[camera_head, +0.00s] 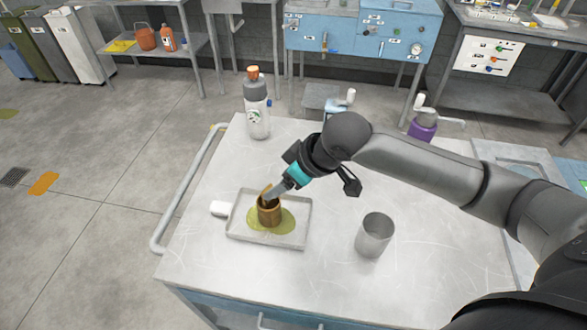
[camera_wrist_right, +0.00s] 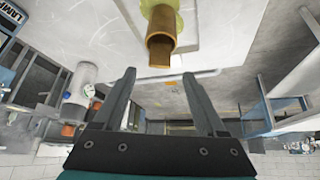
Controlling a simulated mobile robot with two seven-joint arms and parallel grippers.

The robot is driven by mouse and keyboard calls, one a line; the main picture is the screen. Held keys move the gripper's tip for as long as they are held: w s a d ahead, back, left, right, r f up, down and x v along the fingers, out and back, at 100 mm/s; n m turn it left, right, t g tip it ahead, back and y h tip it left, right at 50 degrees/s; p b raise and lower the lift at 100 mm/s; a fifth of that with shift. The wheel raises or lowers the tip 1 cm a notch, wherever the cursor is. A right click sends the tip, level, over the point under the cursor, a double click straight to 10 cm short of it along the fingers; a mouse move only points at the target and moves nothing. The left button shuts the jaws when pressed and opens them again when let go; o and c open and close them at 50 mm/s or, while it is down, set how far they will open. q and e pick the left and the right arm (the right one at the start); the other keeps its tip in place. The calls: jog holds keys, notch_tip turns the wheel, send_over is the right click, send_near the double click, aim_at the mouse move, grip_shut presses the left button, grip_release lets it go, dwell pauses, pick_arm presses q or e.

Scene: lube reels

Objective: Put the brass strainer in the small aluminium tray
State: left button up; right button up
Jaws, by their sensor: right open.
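The brass strainer (camera_head: 268,214), a short brown-gold cylinder, stands upright in the small aluminium tray (camera_head: 294,241), on a yellow-green oily patch. In the right wrist view the strainer (camera_wrist_right: 160,48) shows its open end, just beyond the fingertips. My right gripper (camera_head: 268,194) points down at the strainer's top from the upper right, overlapping its rim in the head view. In the wrist view its two fingers (camera_wrist_right: 159,75) are apart with nothing between them. I cannot tell whether a finger touches the rim. My left gripper is out of view.
A metal cup (camera_head: 375,236) stands on the cart top to the right of the tray. A grey-capped bottle (camera_head: 257,112) stands at the back left, and a purple container (camera_head: 423,128) at the back right. The cart top (camera_head: 325,280) in front of the tray is clear.

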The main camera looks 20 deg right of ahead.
jog(key=v, duration=0.5)
jog(key=shift+s+d+r+p, duration=0.1)
jog(key=shift+s+r+p, duration=0.1)
jog(key=shift+r+p, duration=0.15)
